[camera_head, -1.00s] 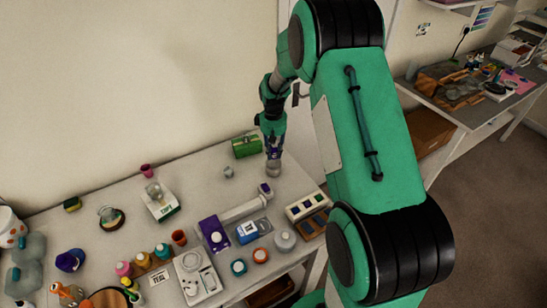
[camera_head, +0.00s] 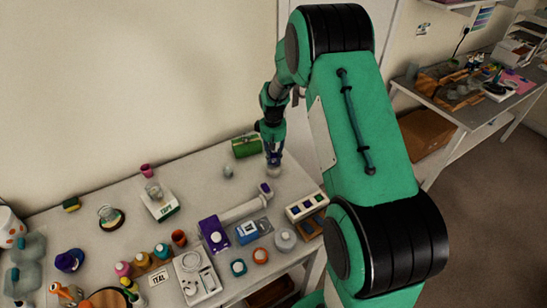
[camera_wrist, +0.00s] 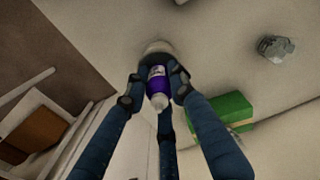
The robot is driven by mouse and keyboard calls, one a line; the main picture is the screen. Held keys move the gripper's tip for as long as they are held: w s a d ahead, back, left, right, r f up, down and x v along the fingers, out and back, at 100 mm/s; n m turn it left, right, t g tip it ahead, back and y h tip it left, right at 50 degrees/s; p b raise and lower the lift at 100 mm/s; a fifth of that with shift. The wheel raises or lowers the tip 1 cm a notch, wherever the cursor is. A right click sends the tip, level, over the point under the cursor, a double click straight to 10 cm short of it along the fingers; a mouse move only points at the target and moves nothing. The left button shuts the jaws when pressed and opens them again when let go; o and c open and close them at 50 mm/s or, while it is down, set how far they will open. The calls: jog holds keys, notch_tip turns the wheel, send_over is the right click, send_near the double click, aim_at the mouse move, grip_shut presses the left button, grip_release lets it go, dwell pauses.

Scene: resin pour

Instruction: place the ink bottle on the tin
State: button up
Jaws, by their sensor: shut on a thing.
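The ink bottle (camera_wrist: 157,87) is purple with a pale label and a white tip, which points toward the wrist camera. My gripper (camera_wrist: 155,83) is shut around it, with fingers on its sides. In the head view my gripper (camera_head: 273,157) is at the back right of the table, and only a bit of purple shows between its fingers. A pale round thing, apparently the tin (camera_head: 273,172), stands directly below it. In the wrist view the tin (camera_wrist: 157,46) shows just past the bottle's base. I cannot tell whether bottle and tin touch.
A green box (camera_head: 246,146) stands close to the left of my gripper. A small grey faceted piece (camera_head: 228,171) lies farther left. Several bottles and cups crowd the left side.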

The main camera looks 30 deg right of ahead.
jog(key=shift+f, duration=0.1)
jog(key=o, duration=1)
notch_tip(320, 180, up, 12)
jog(key=shift+f+p, duration=0.1)
jog(key=shift+p, duration=0.35)
jog(key=shift+r, duration=0.25)
jog(key=shift+a, duration=0.1)
